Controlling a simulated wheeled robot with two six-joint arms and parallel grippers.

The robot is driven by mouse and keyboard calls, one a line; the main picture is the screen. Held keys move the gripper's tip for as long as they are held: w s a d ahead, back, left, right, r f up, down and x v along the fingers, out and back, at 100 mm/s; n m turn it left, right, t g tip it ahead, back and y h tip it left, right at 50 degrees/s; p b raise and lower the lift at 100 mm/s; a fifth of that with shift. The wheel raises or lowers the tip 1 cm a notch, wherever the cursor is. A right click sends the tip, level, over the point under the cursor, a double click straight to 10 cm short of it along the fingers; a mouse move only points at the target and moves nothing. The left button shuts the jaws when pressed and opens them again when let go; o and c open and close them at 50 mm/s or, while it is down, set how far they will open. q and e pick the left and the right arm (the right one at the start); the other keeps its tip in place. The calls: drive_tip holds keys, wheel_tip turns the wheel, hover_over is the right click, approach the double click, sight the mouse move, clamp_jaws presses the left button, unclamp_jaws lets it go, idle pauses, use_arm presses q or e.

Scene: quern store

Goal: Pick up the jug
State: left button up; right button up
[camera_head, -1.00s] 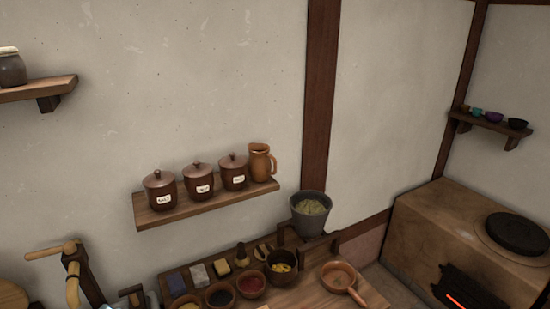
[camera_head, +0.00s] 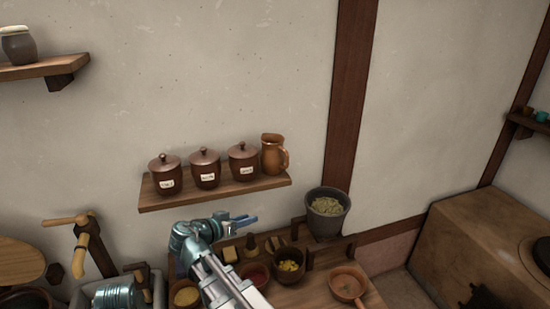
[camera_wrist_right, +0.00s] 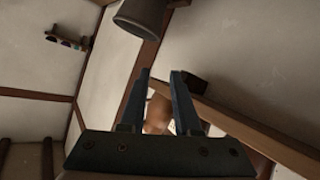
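The orange-brown jug (camera_head: 274,155) stands upright at the right end of the wall shelf (camera_head: 215,191), its handle on the right. My right gripper (camera_head: 247,221) is below the shelf and in front of it, apart from the jug. In the right wrist view its two dark fingers (camera_wrist_right: 164,88) are spread and empty. An orange-brown shape that looks like the jug (camera_wrist_right: 158,112) shows beyond them, partly hidden by the fingers. My left gripper does not show.
Three lidded, labelled jars (camera_head: 205,170) stand in a row left of the jug, the nearest close beside it. Below are a grey bucket (camera_head: 328,212), a pan (camera_head: 347,285) and several bowls on the counter. The wall above the shelf is clear.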

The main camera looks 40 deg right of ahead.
sight(286, 165)
drive_tip(key=w+d+r+m+t+h, duration=0.1)
drive_tip(key=w+d+r+m+h, duration=0.1)
drive_tip(key=d+r+m+h, duration=0.5)
drive_tip(key=d+n+y, duration=0.1)
drive_tip(key=d, duration=0.1)
drive_tip(key=w+d+r, duration=0.1)
drive_tip(key=d, duration=0.2)
drive_tip(key=w+d+n+y, duration=0.1)
drive_tip(key=d, duration=0.1)
drive_tip(key=shift+w+d+r+n+y, duration=0.2)
drive_tip(key=shift+d+r+n+y, duration=0.1)
drive_tip(key=shift+r, duration=0.05)
drive_tip(key=x, duration=0.3)
drive_tip(key=p+x, duration=0.1)
drive_tip(key=x, duration=0.1)
drive_tip(key=shift+w+d+r, duration=0.1)
drive_tip(key=shift+d+r, duration=0.05)
drive_tip(key=shift+r, duration=0.2)
clamp_jaws()
idle(0.7)
